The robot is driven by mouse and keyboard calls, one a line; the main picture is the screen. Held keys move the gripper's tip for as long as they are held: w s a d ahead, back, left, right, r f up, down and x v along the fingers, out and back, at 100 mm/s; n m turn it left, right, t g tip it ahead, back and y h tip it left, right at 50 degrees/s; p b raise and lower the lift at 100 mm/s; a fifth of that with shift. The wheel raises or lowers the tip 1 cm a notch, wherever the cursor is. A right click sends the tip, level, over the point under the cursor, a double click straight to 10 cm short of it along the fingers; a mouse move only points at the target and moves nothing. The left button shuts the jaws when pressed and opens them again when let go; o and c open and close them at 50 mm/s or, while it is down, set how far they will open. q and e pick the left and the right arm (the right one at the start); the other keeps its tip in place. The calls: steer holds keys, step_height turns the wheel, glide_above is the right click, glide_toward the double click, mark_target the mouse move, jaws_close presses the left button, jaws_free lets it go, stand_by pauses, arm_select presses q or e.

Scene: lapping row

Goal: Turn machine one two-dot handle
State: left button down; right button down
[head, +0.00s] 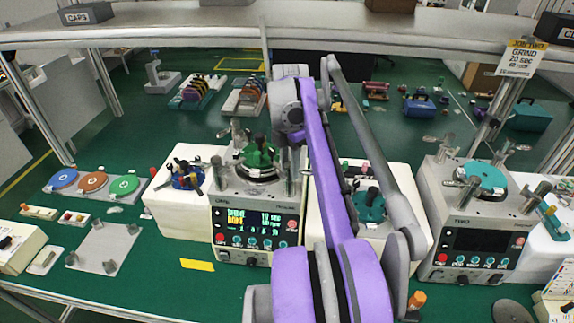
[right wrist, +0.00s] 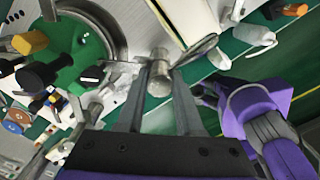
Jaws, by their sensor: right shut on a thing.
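Machine one (head: 228,197) stands left of centre in the head view, its screen lit with yellow and green text. A green plate (head: 258,156) sits on its top; it also shows in the right wrist view (right wrist: 65,72). My right gripper (right wrist: 160,74) is shut on a silver handle (right wrist: 159,80) with a rounded end, beside the round bowl rim. I cannot make out dots on this handle. In the head view my purple right arm hides part of the machine's right side. My left gripper is not in view.
Machine two (head: 470,215), with a dark screen and a teal plate (head: 482,174), stands on the right. White blocks flank machine one. Blue, brown and green discs (head: 94,182) lie at left. A shelf (head: 200,37) crosses above. A yellow label (head: 197,265) lies on the green bench.

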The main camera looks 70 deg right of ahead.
steer(key=c, duration=0.6)
jaws_free()
steer(key=shift+o, duration=0.2)
step_height(320, 180, up, 11)
steer(key=shift+p, duration=0.35)
steer(key=shift+f, duration=0.1)
